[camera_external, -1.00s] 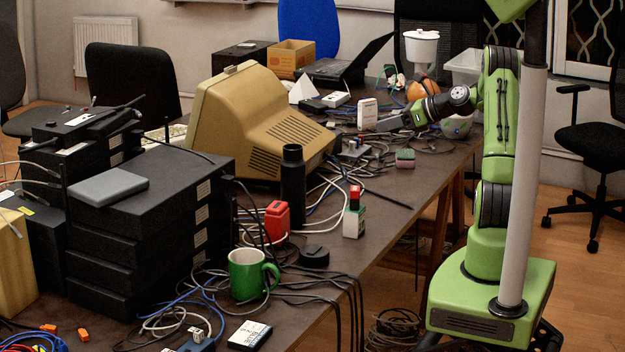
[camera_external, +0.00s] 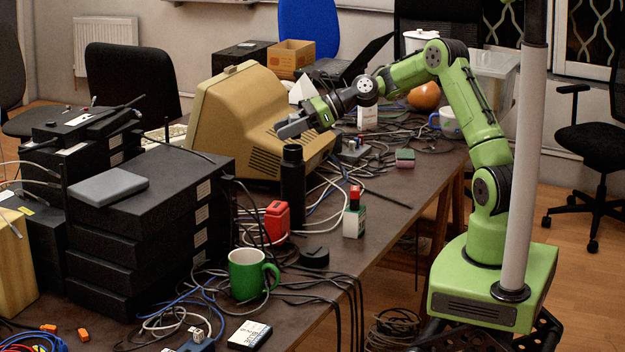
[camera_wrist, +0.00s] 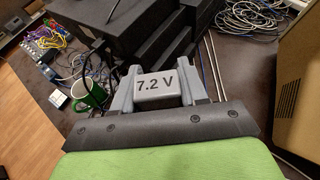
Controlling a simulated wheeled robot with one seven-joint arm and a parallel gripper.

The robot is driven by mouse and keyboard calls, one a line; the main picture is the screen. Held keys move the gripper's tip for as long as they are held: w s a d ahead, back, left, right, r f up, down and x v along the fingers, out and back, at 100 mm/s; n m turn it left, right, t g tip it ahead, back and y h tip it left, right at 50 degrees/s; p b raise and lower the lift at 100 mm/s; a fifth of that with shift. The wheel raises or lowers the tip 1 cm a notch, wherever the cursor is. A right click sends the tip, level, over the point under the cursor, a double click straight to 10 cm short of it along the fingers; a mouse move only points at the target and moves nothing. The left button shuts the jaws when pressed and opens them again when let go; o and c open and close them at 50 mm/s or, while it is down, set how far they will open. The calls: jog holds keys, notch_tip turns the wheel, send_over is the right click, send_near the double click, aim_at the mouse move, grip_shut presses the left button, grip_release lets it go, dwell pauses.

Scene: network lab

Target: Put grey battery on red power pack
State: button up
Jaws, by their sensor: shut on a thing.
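The grey battery (camera_wrist: 155,86), labelled "7.2 V", is gripped between the two grey fingers of my gripper (camera_wrist: 156,74) in the wrist view. In the external view my gripper (camera_external: 285,130) is in the air in front of the beige monitor, appearing just above the black bottle; the battery is hard to tell from the grey fingers there. A red block (camera_external: 276,221), which looks like the red power pack, stands on the table left of the bottle's base, with dark cables in front of it. I cannot make it out in the wrist view.
The black bottle (camera_external: 292,188) stands upright near the red block. The beige monitor (camera_external: 240,115) is behind. A green mug (camera_external: 248,272), a black lid (camera_external: 314,257) and loose cables lie nearer. A tall stack of black boxes (camera_external: 150,235) stands left.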

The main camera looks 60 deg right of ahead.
jog(key=w+a+n+g+y, duration=0.1)
jog(key=w+a, duration=0.1)
jog(key=a, duration=0.5)
send_over(270, 206)
notch_tip(270, 206, down, 4)
jog(key=f, duration=0.1)
notch_tip(270, 206, down, 10)
jog(key=b, duration=0.3)
jog(key=shift+f, duration=0.15)
